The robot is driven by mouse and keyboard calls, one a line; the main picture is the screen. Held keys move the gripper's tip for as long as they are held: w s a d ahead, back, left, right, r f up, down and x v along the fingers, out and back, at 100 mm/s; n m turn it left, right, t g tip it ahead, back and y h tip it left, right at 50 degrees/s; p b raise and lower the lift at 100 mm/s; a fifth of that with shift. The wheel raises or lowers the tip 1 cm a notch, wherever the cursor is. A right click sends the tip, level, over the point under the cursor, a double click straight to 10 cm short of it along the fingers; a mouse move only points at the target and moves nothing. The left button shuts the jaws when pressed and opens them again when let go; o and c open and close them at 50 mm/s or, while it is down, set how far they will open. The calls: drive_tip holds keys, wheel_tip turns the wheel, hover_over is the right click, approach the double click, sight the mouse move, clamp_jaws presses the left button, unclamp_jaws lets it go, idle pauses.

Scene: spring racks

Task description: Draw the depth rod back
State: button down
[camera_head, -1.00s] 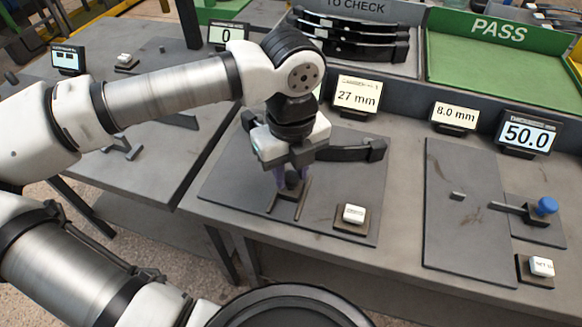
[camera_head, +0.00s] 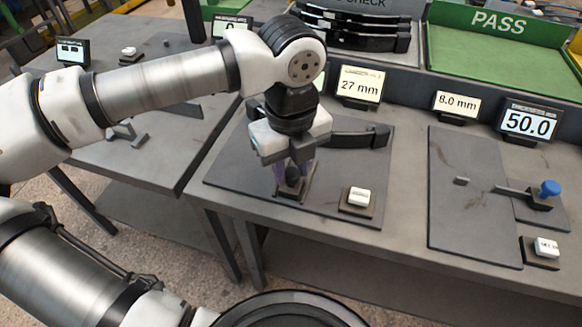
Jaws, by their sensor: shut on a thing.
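My gripper (camera_head: 294,174) points down over the left dark plate (camera_head: 232,172), its purple fingers shut on a dark knob (camera_head: 293,176). The knob sits at a small dark slide or rail piece (camera_head: 298,191) near the plate's front edge. The fingers and wrist hide most of the rod and its guide. A dark curved part (camera_head: 350,139) lies behind the gripper, its right end showing. Another rod (camera_head: 515,191) with a blue knob (camera_head: 550,188) is on the right plate, untouched; I cannot tell from the picture which one is the depth rod.
A white button (camera_head: 359,197) stands right of my gripper. Displays read 27 mm (camera_head: 359,87), 8.0 mm (camera_head: 456,104) and 50.0 (camera_head: 529,123). A green PASS tray (camera_head: 500,60) and a rack of dark curved parts (camera_head: 355,35) are at the back. Bench space between the plates is clear.

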drive_tip(key=shift+s+f, duration=0.1)
drive_tip(key=shift+s, duration=0.1)
drive_tip(key=c, duration=1.1)
unclamp_jaws()
drive_tip(key=shift+a, duration=0.1)
wheel_tip(320, 180, up, 14)
drive_tip(key=p, duration=0.7)
drive_tip(key=shift+p, duration=0.4)
